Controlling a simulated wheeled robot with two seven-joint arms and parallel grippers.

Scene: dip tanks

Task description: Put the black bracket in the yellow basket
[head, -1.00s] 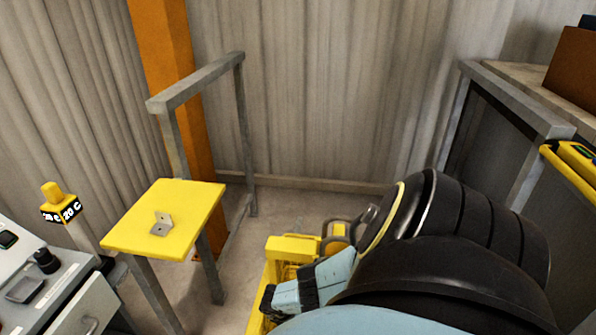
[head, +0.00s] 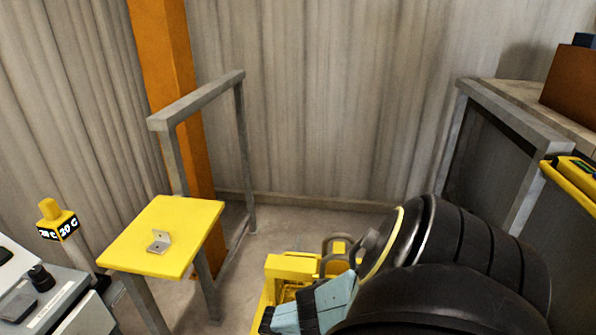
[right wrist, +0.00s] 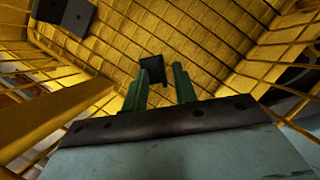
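The yellow basket (head: 285,262) stands on the floor at the lower middle of the head view, partly covered by my right arm. In the right wrist view its yellow wire mesh (right wrist: 205,40) fills the background. My right gripper (right wrist: 165,68) points down into it, its two green fingers apart with a gap between them. A small black piece, seemingly the black bracket (right wrist: 151,66), shows just past the left fingertip and is clear of the right finger. I cannot tell whether it rests on the mesh. My left gripper is out of view.
A grey bracket (head: 159,242) lies on a yellow-topped stand (head: 190,220) at left. A dark grey piece (right wrist: 62,12) shows at the wrist view's top left. A grey rail (head: 200,98) stands behind the stand. A grey-framed tank (head: 520,120) is at right.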

